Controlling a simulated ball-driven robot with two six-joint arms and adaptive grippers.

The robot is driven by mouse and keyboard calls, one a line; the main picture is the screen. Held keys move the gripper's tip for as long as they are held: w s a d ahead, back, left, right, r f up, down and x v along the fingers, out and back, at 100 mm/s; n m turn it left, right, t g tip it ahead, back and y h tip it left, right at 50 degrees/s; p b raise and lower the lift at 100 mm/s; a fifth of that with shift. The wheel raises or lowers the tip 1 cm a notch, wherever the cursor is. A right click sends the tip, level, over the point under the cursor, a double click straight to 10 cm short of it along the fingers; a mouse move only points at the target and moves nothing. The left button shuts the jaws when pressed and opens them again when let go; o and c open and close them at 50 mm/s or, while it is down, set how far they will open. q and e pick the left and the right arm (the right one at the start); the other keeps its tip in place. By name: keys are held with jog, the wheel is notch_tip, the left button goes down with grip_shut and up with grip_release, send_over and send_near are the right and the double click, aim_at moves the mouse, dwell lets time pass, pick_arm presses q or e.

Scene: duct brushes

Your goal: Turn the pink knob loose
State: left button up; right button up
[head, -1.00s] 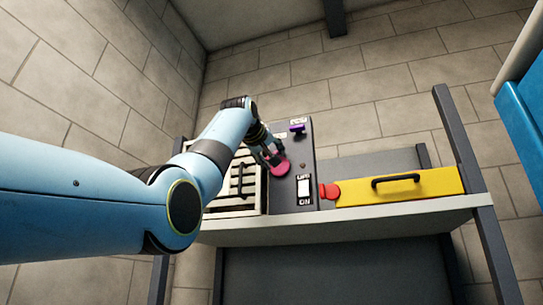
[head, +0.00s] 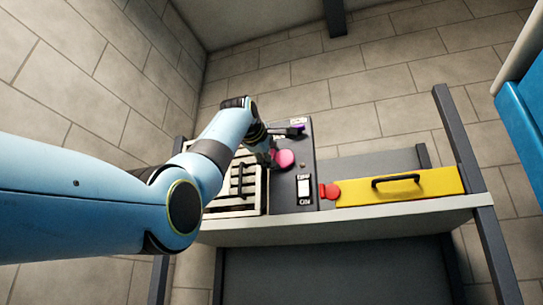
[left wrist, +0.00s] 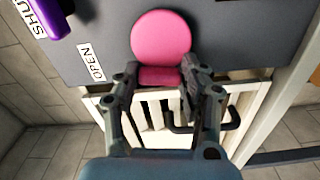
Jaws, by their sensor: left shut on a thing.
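The pink knob (head: 285,159) is on the dark panel (head: 306,172); it also shows in the left wrist view (left wrist: 160,37) as a round disc with a short pink bar below it. My left gripper (head: 270,152) reaches it from the left. In the left wrist view my left gripper (left wrist: 159,73) has its two fingers on either side of the pink bar, shut on it. In the head view the gripper hides part of the knob's left side. My right gripper is not in view.
A purple handle (head: 299,127) is behind the knob, near SHUT and OPEN labels in the wrist view. A white switch (head: 304,186) is in front. A slatted white grille (head: 222,205) is left. A yellow box (head: 405,188) with a black handle and a red knob (head: 330,191) lie right.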

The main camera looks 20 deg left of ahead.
pick_arm(q)
jog(key=shift+w+f+n, duration=0.1)
jog(key=shift+f+n, duration=0.1)
jog(key=shift+n, duration=0.4)
jog(key=o, duration=1.2)
jog(key=shift+r, duration=0.1)
jog(key=shift+c, duration=0.2)
jog(key=s, duration=1.2)
jog(key=shift+a, duration=0.15)
